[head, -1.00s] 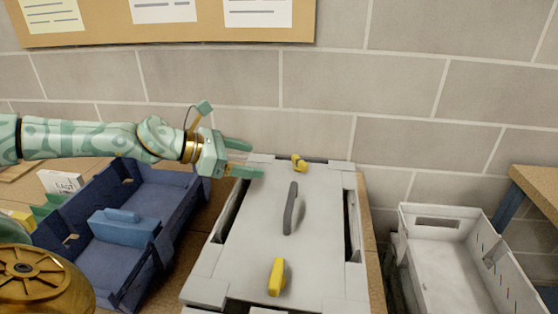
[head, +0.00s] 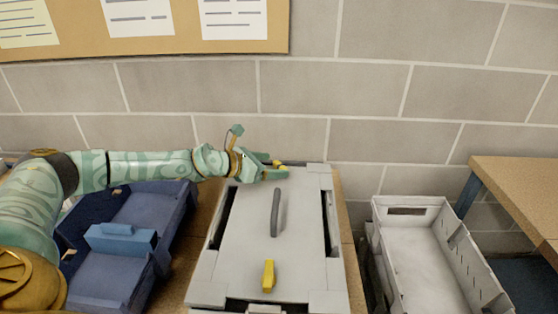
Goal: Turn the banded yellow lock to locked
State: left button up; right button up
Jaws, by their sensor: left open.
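A white case (head: 242,245) with a grey handle (head: 276,212) on its lid lies flat on the bench. A yellow lock (head: 280,164) is at the far edge of the lid, mostly hidden by my left gripper; its bands cannot be made out now. A second yellow lock (head: 268,275), plain as far as I can see, is at the near edge and points roughly along the case. My left gripper (head: 277,167) is open at the far lock, its fingers reaching right over the lid's far edge. Whether it touches the lock is unclear. My right gripper is not in view.
A blue bin (head: 178,225) with a lighter blue block (head: 120,240) in it stands left of the case, under my left arm. An empty white crate (head: 412,203) stands to the right. A block wall (head: 400,130) rises close behind.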

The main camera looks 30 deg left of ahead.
aim_at(280, 165)
pick_arm(q)
jog(key=x, duration=0.4)
jog(key=shift+f+b, duration=0.1)
jog(key=shift+b, duration=0.25)
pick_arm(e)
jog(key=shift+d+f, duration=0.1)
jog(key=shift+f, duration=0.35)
